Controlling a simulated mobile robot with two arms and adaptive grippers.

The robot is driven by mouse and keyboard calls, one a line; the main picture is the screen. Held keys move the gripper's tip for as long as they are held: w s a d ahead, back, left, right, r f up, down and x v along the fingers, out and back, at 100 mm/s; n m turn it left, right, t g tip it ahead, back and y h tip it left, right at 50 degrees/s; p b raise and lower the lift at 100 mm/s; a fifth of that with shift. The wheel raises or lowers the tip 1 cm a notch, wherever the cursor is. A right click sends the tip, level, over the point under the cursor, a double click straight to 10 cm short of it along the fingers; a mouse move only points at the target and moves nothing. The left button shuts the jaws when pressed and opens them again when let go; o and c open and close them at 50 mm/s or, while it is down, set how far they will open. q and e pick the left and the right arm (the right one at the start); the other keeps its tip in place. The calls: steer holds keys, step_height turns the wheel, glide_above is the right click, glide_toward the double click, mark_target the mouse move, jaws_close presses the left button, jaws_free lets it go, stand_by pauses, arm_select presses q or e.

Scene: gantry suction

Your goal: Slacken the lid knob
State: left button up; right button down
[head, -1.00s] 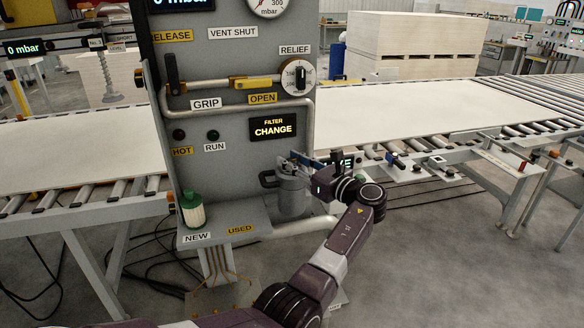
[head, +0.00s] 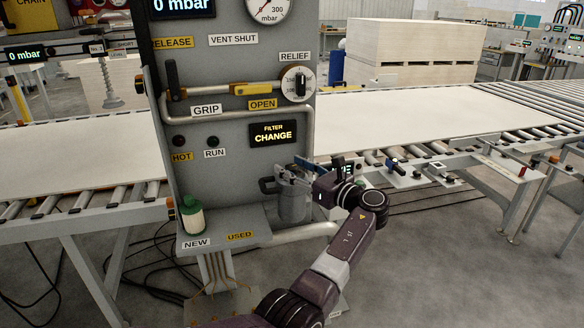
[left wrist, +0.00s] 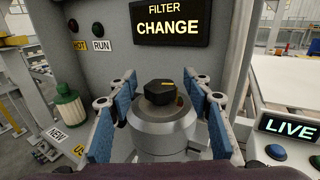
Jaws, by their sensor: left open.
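The lid knob (left wrist: 160,92) is a dark, faceted knob with a small yellow mark, on top of the grey filter housing (left wrist: 160,135). In the head view the housing (head: 293,206) stands at the lower right of the grey panel, and my gripper hides most of its top. My left gripper (head: 292,172) is open at the housing top. In the left wrist view its blue-padded fingers (left wrist: 160,100) stand on both sides of the knob, with gaps between pads and knob. My right gripper is not in view.
A green-capped filter (head: 193,215) stands on the shelf by the NEW label; the spot by the USED label (head: 240,236) is bare. A pipe (head: 312,130) runs down the panel's right side. The FILTER CHANGE display (head: 273,132) is lit above. Roller conveyors flank the panel.

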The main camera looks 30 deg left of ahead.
arm_select(q)
steer(key=v, duration=1.1)
steer(key=shift+d, duration=0.4)
steer(key=shift+s, duration=0.15)
steer(key=s+d+f+t+h, duration=0.1)
steer(key=s+f+h, duration=0.15)
steer(key=f, duration=1.05)
steer(key=s+f+h, duration=0.1)
steer(key=f+h, duration=0.2)
steer(key=f, duration=1)
steer(key=s+d+f+t+h, duration=0.1)
steer(key=s+f+h, duration=0.15)
steer(key=f, duration=1.05)
steer(key=s+d+f+n+g+h, duration=0.3)
steer(key=s+f+n+h, duration=0.2)
steer(key=s+f, duration=1.3)
steer(key=s+f+n+h, duration=0.1)
steer(key=s+f+n, duration=0.3)
steer(key=s, duration=0.7)
steer(key=s+d+f+n+g+h, duration=0.1)
steer(key=s+f+n, duration=0.3)
steer(key=s, duration=0.7)
steer(key=s+d+f+n+g+h, duration=0.1)
steer(key=s+f+n, duration=0.4)
steer(key=s, duration=0.7)
steer(key=shift+d+f+h, duration=0.25)
steer(key=shift+f+h, duration=0.55)
steer(key=shift+f, duration=0.1)
